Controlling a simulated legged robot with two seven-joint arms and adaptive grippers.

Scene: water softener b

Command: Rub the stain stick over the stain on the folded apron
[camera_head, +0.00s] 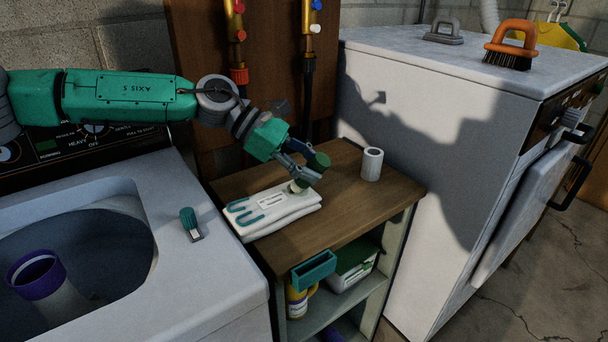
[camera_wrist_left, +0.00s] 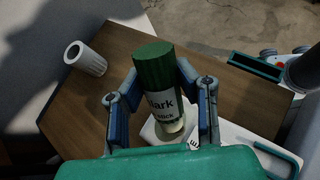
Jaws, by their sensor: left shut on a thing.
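My left gripper (camera_head: 303,168) is shut on the stain stick (camera_head: 319,162), a cylinder with a dark green body or cap and a pale lower end. In the left wrist view the stick (camera_wrist_left: 158,92) sits between both fingers, its dark lettered label showing. Its pale end points down at the folded apron (camera_head: 285,217), at or just above the cloth; I cannot tell if they touch. The white apron, with teal straps and a printed label, lies on the wooden shelf top (camera_head: 350,218); its edge shows in the wrist view (camera_wrist_left: 236,143). I cannot make out the stain. My right gripper is not in view.
A white cylinder (camera_head: 372,164) stands right of the apron. A teal tray (camera_head: 313,270) hangs on the shelf front.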

